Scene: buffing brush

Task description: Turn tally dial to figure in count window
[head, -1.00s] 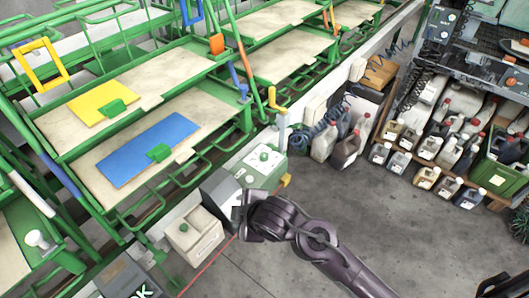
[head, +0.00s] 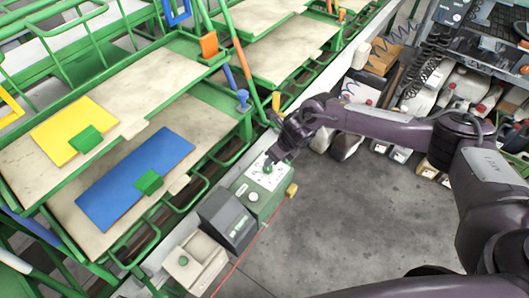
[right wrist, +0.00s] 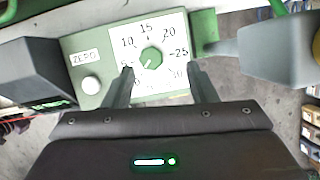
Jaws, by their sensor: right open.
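The tally dial is a green knob (right wrist: 151,57) on a white numbered face with figures from about 5 to 30. Its pale mark seems to point to the lower left. It sits on a green box (head: 251,196) beside the rack. My right gripper (right wrist: 160,72) is open, its fingertips left and right of the knob, with no clear contact. In the head view my right gripper (head: 277,157) is over the box's far end and partly hides the dial. The count window is on a dark box (head: 226,220); its green figures are too small to read. My left gripper is out of view.
A white ZERO button (right wrist: 91,85) is on the green box, left of the dial. A beige box with a green button (head: 194,262) stands nearer. A yellow knob (head: 291,190) sticks out at the right. Racks with blue (head: 135,178) and yellow panels fill the left; grey floor is clear.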

